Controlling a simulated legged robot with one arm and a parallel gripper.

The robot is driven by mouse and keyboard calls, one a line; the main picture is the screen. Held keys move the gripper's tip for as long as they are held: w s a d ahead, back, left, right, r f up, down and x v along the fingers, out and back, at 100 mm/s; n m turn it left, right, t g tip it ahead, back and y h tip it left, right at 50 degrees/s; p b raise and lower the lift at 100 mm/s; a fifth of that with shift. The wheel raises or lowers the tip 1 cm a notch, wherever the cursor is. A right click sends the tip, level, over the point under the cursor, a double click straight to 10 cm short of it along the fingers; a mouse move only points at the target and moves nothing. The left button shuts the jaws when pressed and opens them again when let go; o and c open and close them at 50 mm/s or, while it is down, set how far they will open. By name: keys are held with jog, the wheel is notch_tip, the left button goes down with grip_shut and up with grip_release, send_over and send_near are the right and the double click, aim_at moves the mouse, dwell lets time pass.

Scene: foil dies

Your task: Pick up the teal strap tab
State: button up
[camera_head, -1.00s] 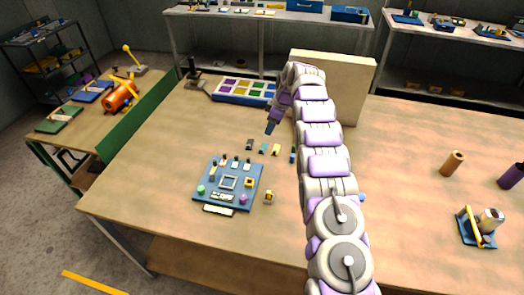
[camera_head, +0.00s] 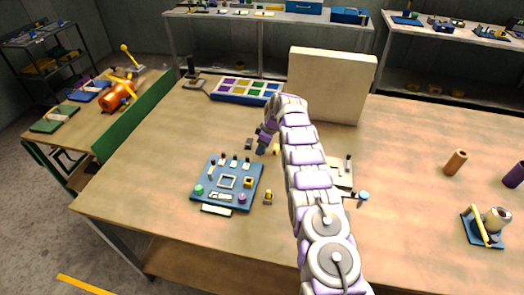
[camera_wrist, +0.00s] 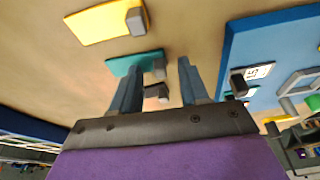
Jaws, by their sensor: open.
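The teal strap tab (camera_wrist: 122,64) lies flat on the table in the wrist view, with a small grey block at its right end. My gripper (camera_wrist: 159,68) is open, its two blue fingers pointing at the tab. The left finger overlaps the tab's middle in the picture, and the grey block shows between the fingertips. I cannot tell whether the fingers touch anything. In the head view my gripper (camera_head: 262,149) is low over the row of small tabs and hides the teal one.
A yellow tab (camera_wrist: 100,22) with a grey block lies beside the teal one. A dark piece (camera_wrist: 157,91) shows between the fingers. A blue board (camera_head: 213,172) with several small parts is close by. A cream block (camera_head: 331,88) stands behind my arm.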

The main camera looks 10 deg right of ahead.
jog(key=shift+c, duration=0.3)
jog(key=shift+f, duration=0.1)
grip_shut()
dwell(0.4)
notch_tip(320, 180, up, 9)
jog(key=p, duration=0.4)
jog(key=shift+w+f, duration=0.1)
jog(key=shift+w, duration=0.05)
jog(key=shift+r+p, duration=0.7)
jog(key=shift+p, duration=0.15)
